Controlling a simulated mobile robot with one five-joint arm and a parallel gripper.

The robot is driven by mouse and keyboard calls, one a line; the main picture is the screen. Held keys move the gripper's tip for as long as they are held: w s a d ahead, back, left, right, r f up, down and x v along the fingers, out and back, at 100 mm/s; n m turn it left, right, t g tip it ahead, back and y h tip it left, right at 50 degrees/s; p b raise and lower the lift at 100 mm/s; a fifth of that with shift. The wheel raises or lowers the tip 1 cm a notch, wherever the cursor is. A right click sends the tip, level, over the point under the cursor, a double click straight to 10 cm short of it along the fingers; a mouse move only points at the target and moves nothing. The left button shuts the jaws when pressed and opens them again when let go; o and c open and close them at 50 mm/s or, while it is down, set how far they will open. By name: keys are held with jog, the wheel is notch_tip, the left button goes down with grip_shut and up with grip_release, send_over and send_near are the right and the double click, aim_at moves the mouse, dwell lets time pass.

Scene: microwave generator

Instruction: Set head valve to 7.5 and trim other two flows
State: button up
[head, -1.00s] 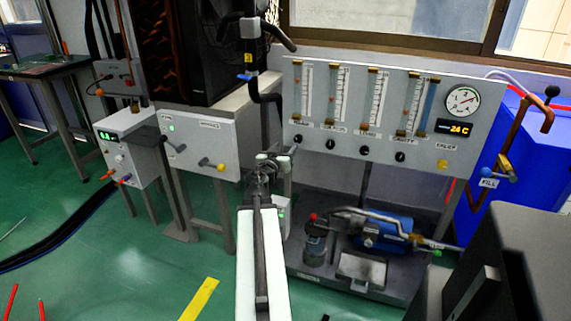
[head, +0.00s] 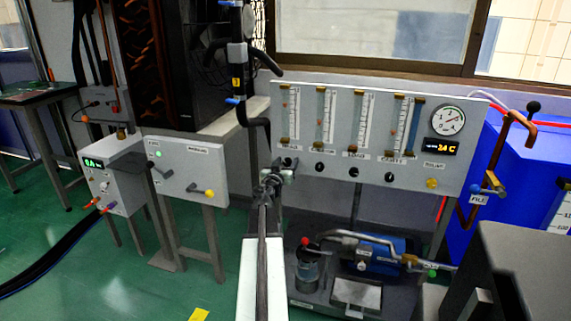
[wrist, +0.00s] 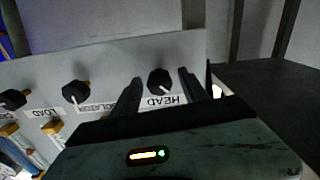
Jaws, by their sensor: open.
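The flow panel (head: 455,165) carries upright flow tubes, with a row of black knobs below them. In the wrist view the picture is inverted, and the black HEAD knob (wrist: 160,80) with a white pointer line sits above its HEAD label. My gripper (wrist: 160,92) is open, with one dark finger on each side of that knob; contact cannot be told. The circulator knob (wrist: 76,92) and load knob (wrist: 13,99) are to its left. In the head view my gripper (head: 277,172) is at the panel's lower left and largely covers the HEAD knob. Scale readings are too small to tell.
A round gauge (head: 447,120) and an orange display (head: 441,150) are on the panel's right. A blue pump (head: 370,255) stands below. A blue tank (head: 510,175) is at right, and a grey box (head: 187,165) with a yellow knob is at left.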

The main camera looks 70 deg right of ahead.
jog(key=shift+c, duration=0.3)
grip_shut()
jog(key=shift+n, duration=0.4)
jog(key=shift+o, duration=0.3)
grip_release()
jog(key=a, duration=0.8)
jog(key=shift+s, duration=0.25)
